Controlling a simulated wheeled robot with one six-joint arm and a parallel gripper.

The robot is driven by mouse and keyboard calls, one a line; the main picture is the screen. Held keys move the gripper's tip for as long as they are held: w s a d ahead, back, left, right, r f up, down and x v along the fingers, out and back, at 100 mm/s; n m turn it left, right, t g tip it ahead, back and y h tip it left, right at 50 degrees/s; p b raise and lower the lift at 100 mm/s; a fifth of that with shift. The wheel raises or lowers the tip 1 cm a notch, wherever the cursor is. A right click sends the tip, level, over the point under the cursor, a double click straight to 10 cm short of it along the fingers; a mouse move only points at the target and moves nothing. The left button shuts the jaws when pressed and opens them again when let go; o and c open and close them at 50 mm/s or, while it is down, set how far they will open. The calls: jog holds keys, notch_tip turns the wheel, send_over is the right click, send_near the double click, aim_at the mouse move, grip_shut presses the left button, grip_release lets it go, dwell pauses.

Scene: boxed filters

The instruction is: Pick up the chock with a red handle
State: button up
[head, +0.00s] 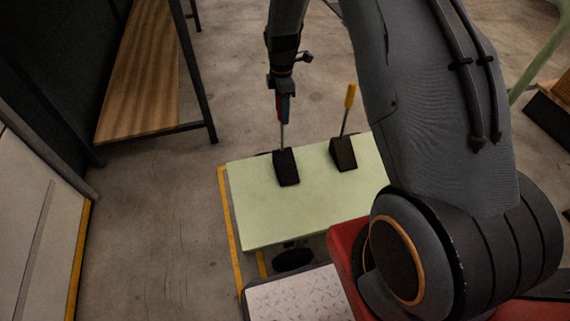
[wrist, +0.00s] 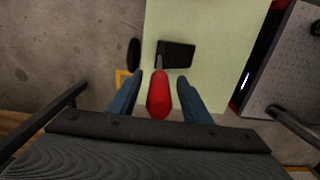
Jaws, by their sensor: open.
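The chock with a red handle (head: 286,167) is a black wedge on the pale green top (head: 255,225) of a low stand. Its thin rod rises to the red handle, mostly hidden by my gripper in the head view. In the wrist view the red handle (wrist: 160,95) stands between the two blue fingers of my gripper (wrist: 154,90), with a gap on each side. The black wedge (wrist: 176,54) shows beyond it. My gripper is open around the handle. A second black chock (head: 343,153) with a yellow handle (head: 350,95) stands to the right.
A wooden-topped bench (head: 140,75) with dark legs stands at the left. Yellow floor lines (head: 229,225) run beside the green stand. A patterned light panel (head: 300,297) lies in front of the stand. Bare concrete floor is left of it.

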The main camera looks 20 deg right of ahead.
notch_tip(320, 180, down, 3)
jog(key=shift+r, duration=0.2)
jog(key=shift+w, duration=0.1)
grip_shut()
jog(key=shift+r, duration=0.1)
